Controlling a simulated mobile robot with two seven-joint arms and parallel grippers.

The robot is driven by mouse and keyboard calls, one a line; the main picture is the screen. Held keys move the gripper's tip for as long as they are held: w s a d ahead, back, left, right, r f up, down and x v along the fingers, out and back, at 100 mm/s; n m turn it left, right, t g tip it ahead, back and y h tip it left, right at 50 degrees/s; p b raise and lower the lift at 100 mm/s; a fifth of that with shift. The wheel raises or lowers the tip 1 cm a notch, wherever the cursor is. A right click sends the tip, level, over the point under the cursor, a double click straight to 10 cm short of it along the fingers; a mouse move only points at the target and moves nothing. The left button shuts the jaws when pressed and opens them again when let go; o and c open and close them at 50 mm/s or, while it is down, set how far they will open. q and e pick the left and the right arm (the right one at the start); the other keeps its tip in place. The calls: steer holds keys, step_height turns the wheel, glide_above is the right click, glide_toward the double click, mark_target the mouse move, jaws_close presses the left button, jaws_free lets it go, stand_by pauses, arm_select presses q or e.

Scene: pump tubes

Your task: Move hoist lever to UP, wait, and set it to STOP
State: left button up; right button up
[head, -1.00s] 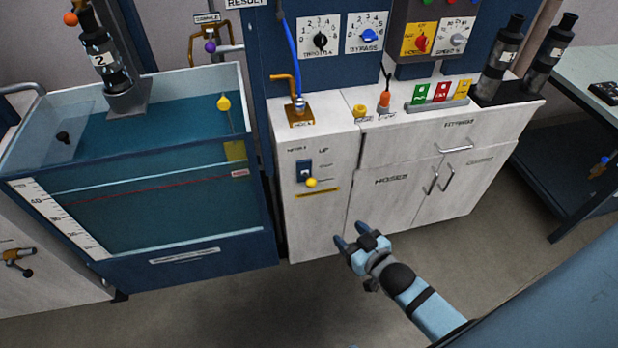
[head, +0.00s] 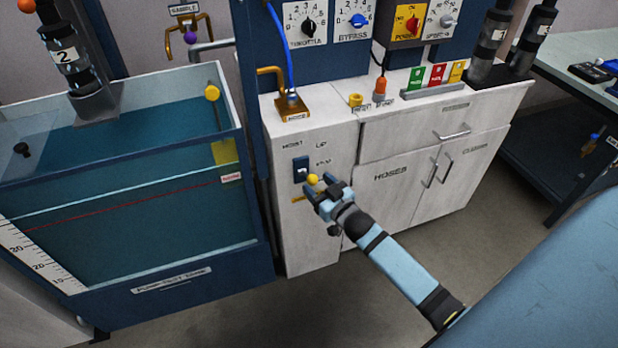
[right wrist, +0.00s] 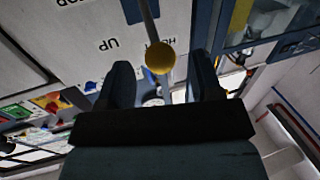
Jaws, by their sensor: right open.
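The hoist lever is a grey rod with a yellow ball knob (head: 312,179), on a dark blue switch plate (head: 301,169) on the white cabinet front. HOIST, UP and STOP labels are printed around it. The knob hangs low, below the STOP label; its exact setting I cannot tell. My right gripper (head: 321,188) is open, its fingertips right at the knob. In the right wrist view the knob (right wrist: 160,56) shows between and just beyond the two open fingers (right wrist: 162,75), not clamped. My left gripper is not in view.
The water tank (head: 135,270) stands left of the cabinet. A brass hose fitting (head: 291,105), yellow and orange buttons and coloured tags sit on the cabinet top. Cabinet door handles (head: 446,168) project to the right. The floor in front is clear.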

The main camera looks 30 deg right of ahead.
steer(key=w, duration=0.3)
steer(key=shift+w, duration=0.4)
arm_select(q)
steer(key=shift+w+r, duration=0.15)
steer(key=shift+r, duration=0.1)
arm_select(e)
steer(key=shift+w+a, duration=0.1)
steer(key=shift+w, duration=0.25)
